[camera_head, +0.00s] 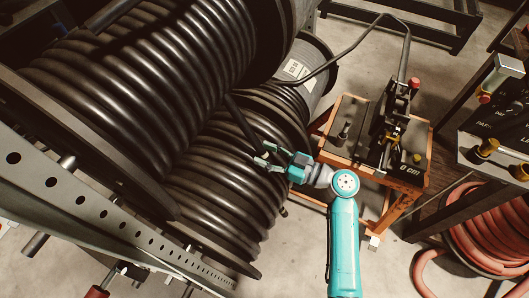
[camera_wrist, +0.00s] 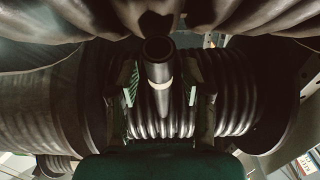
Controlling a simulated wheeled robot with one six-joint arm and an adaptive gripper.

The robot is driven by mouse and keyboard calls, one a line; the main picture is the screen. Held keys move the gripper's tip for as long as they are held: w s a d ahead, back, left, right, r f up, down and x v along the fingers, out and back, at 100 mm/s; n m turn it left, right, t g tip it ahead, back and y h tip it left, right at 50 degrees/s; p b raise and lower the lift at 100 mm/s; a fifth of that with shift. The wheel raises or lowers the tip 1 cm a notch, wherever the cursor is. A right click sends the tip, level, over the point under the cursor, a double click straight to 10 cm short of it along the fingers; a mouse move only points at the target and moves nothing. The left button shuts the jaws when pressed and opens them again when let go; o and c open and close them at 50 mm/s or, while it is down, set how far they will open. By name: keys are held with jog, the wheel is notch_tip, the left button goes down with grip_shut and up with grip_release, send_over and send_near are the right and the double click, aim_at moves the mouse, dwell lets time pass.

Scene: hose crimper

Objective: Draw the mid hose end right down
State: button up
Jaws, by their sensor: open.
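The mid hose end (camera_wrist: 158,68) is a dark tube with an open round mouth and a pale band, upright in the middle of the wrist view. In the head view the dark hose end (camera_head: 238,118) slants down across the mid reel (camera_head: 225,165) to my gripper. My gripper (camera_head: 263,160) is open beside the reel's coils. In the wrist view the fingers of my gripper (camera_wrist: 160,88) stand on both sides of the tube, with gaps that look clear. The lower part of the hose is hidden behind my gripper.
A larger hose reel (camera_head: 150,65) hangs above and left, close over my gripper. A perforated steel rail (camera_head: 110,218) runs at lower left. A crimper stand (camera_head: 345,135) is to the right, with a coiled red hose (camera_head: 490,235) beyond. Floor between is clear.

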jog(key=shift+w+a, duration=0.15)
jog(key=shift+a, duration=0.2)
jog(key=shift+c, duration=0.3)
grip_shut()
